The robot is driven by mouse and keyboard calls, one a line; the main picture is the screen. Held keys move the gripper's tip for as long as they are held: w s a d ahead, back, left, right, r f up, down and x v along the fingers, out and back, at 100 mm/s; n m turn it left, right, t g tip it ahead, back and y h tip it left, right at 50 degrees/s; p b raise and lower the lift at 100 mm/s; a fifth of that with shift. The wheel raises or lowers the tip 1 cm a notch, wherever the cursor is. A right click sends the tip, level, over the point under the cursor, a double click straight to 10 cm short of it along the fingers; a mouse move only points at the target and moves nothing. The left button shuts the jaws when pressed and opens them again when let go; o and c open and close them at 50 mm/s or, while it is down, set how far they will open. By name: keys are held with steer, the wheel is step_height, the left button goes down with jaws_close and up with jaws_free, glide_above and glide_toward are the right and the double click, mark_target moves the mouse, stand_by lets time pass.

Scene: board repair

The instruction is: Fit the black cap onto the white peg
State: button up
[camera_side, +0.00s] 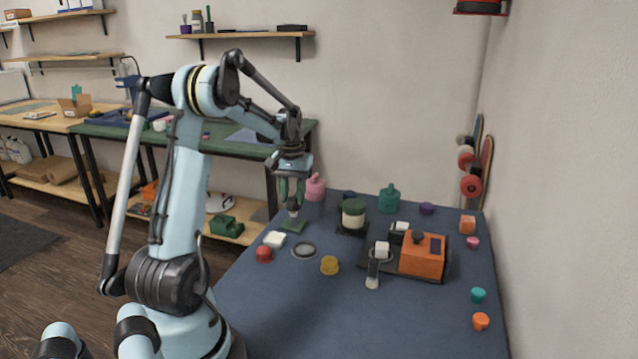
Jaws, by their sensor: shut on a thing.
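My gripper (292,193) points down at the back left of the blue table. It is shut on a small dark thing that looks like the black cap (292,203). Just below it is a small pale piece that looks like the white peg (293,213), above a green base (293,226). The parts are tiny here, and I cannot tell whether cap and peg touch or stand apart.
The table's front is clear.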

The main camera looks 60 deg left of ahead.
mark_target(293, 197)
steer(key=shift+f, duration=0.1)
stand_by(0.3)
steer(key=shift+f, duration=1.1)
steer(key=shift+f, duration=0.55)
stand_by(0.6)
steer(key=o, duration=0.7)
steer(key=shift+r, duration=5.5)
